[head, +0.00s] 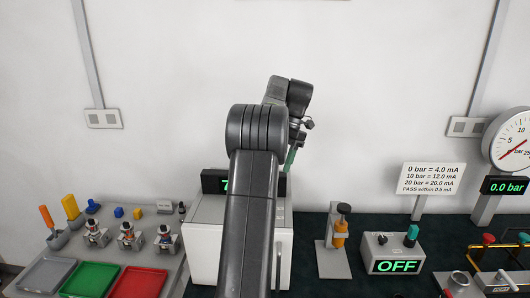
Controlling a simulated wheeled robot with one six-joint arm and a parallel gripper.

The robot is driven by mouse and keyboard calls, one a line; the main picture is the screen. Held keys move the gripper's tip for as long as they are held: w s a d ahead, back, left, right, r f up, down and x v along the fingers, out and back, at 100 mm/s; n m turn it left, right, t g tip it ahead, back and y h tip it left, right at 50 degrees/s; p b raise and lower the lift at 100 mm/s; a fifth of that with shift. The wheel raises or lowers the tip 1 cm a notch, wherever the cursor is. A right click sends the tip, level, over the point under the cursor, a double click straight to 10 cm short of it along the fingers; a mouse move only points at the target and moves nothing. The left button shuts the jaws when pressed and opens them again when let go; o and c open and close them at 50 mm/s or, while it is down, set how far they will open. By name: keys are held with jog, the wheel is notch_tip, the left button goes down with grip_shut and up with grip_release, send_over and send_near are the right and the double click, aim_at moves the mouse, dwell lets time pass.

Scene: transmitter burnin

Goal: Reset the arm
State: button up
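My arm rises through the middle of the head view and bends away from me at its dark elbow. The wrist end stands above a white box-shaped unit (206,238). My gripper (298,135) is mostly hidden behind the arm links, and its fingertips do not show clearly. A slim green piece (290,160) shows just below it; I cannot tell whether it is held.
At left, a grey bench holds a grey tray (46,261), a green tray (88,263), a red tray (137,269) and several small fixtures. At right are an orange-and-black device (341,233), an OFF box (397,266), a sign (431,178) and a gauge (512,140).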

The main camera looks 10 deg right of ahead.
jog(key=b+x, duration=0.4)
jog(key=x, duration=0.9)
jog(key=shift+s+a+f+b, duration=0.1)
jog(key=shift+a+f+b, duration=0.1)
jog(key=shift+f+b, duration=0.1)
jog(key=shift+r, duration=0.1)
